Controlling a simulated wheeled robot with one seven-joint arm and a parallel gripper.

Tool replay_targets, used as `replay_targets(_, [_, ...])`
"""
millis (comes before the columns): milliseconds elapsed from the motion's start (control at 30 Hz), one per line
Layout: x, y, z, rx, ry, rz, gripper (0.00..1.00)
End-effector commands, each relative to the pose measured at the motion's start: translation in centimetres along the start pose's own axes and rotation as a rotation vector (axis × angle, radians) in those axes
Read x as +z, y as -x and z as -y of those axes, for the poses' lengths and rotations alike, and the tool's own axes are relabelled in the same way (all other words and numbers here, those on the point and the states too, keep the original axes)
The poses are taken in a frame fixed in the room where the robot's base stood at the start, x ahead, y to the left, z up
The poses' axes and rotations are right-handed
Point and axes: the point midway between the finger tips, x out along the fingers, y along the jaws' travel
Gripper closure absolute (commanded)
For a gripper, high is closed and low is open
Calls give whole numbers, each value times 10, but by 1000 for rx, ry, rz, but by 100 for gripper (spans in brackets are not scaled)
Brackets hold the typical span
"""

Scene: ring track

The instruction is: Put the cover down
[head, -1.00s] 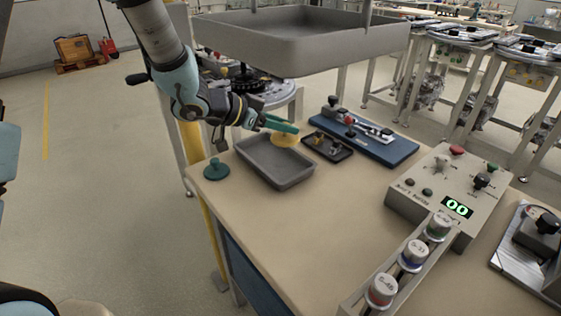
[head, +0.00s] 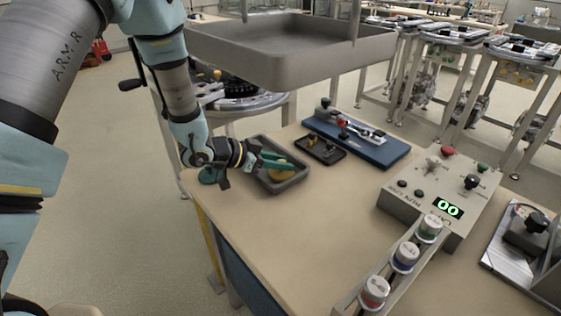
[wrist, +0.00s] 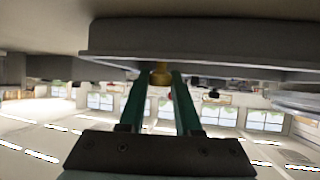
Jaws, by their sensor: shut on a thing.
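The yellow cover (head: 280,175) is round, and my gripper (head: 288,165) is shut on it. In the head view it appears inside the outline of the grey tray (head: 302,178) on the bench; I cannot tell if it touches the tray floor. In the wrist view the yellow knob (wrist: 161,76) sits between my green fingertips, with a grey tray wall close beyond. A green round cover (head: 208,176) stands on the bench left of the tray, partly hidden behind my arm.
A black tray (head: 320,149) with small parts and a blue fixture board (head: 375,146) lie behind the grey tray. A control box (head: 440,195) stands to the right. A large grey shelf tray (head: 300,60) hangs above.

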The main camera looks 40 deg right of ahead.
Motion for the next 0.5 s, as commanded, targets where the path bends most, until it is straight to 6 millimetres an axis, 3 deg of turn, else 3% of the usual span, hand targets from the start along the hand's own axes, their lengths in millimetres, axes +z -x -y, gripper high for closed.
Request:
replay_targets(167, [3,-2,0,0,1,0,100])
replay_targets(200, [3,-2,0,1,1,0,67])
replay_targets(467, [2,-1,0,1,0,0,37])
replay_targets(500, [2,-1,0,1,0,0,37])
